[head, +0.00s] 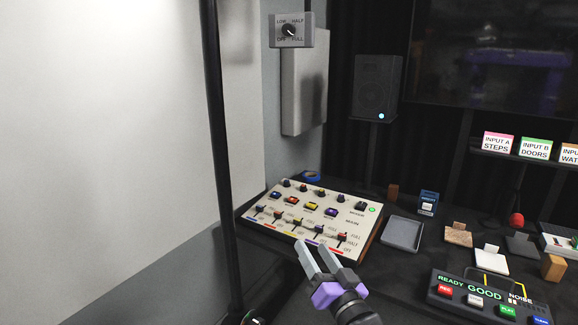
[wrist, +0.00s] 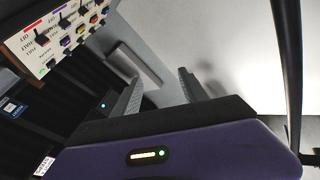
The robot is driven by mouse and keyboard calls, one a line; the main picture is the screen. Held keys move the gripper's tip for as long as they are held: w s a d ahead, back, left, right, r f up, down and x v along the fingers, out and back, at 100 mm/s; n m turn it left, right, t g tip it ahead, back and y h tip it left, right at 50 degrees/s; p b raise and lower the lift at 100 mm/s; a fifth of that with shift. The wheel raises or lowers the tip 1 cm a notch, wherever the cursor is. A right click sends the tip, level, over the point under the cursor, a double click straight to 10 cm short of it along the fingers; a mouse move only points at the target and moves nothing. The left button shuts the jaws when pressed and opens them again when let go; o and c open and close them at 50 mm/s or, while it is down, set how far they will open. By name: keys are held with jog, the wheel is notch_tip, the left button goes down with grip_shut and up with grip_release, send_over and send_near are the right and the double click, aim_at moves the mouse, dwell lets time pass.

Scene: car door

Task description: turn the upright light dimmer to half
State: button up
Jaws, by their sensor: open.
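The light dimmer (head: 303,37) is a grey box mounted upright on the wall, at the top middle of the head view. It has a black round knob (head: 288,30) with the labels LOW, HALF, OFF and FULL around it. The knob's white mark seems to point to the lower right, toward FULL. My gripper (head: 315,247) is open and empty, well below the dimmer and in front of the mixer panel. Its two grey fingers also show apart in the wrist view (wrist: 162,82). I cannot make out the dimmer in the wrist view.
A slanted mixer panel (head: 333,211) with sliders and knobs sits on the dark desk, behind my gripper. A dark vertical pole (head: 217,150) stands left of the dimmer. A pale wall box (head: 303,90) hangs below it. A speaker (head: 376,87) stands to the right.

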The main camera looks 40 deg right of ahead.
jog(key=w+d+r+m+h, duration=0.2)
jog(key=w+d+r+m, duration=0.3)
jog(key=w+r, duration=0.4)
jog(key=m+t+p, duration=0.2)
jog(key=m, duration=1.1)
send_near(288, 31)
jog(key=w, duration=0.2)
jog(key=shift+h, duration=0.3)
jog(key=shift+r+p+x, duration=0.1)
jog(key=shift+p+x, duration=0.45)
jog(key=shift+x, duration=1.1)
jog(key=shift+r+p+x, duration=0.15)
jog(key=shift+p+x, duration=0.35)
jog(key=shift+x, duration=1.15)
jog(key=shift+s+d, duration=0.2)
jog(key=shift+c, duration=0.2)
grip_shut()
